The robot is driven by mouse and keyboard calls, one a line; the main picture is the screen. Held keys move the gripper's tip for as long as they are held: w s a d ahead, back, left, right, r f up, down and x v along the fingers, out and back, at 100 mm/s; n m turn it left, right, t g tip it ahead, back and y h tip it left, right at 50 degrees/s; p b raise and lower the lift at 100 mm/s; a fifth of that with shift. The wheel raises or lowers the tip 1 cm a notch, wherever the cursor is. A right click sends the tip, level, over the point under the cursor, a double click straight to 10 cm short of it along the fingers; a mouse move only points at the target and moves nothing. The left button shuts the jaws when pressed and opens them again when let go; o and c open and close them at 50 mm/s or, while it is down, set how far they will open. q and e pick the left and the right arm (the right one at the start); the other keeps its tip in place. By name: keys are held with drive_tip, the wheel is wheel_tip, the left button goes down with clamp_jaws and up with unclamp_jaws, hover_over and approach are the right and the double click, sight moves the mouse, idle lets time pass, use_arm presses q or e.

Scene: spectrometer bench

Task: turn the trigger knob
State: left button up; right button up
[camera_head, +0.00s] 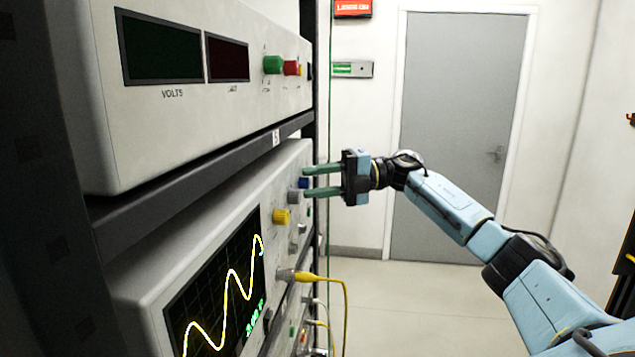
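The oscilloscope (160,287) stands in the rack, its lit screen (220,300) showing a yellow wave. Its panel carries a blue knob (303,183), a grey knob (293,197) and a yellow knob (282,216). Labels are too small to read, so I cannot tell which is the trigger knob. My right gripper (321,181) comes from the right and points at the panel. Its two green fingers are apart, one above the other, with tips beside the blue knob. I cannot tell whether they touch it. My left gripper is not in view.
A power supply (90,110) with green and red terminals (281,66) sits on the shelf above. A yellow cable (335,281) hangs from a socket below the knobs. A grey door (460,120) is behind; the floor before it is clear.

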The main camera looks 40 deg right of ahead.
drive_tip(key=shift+o, duration=0.5)
drive_tip(key=b+v, duration=0.1)
drive_tip(key=v, duration=1.2)
drive_tip(key=shift+d, duration=0.15)
drive_tip(key=shift+s, duration=0.1)
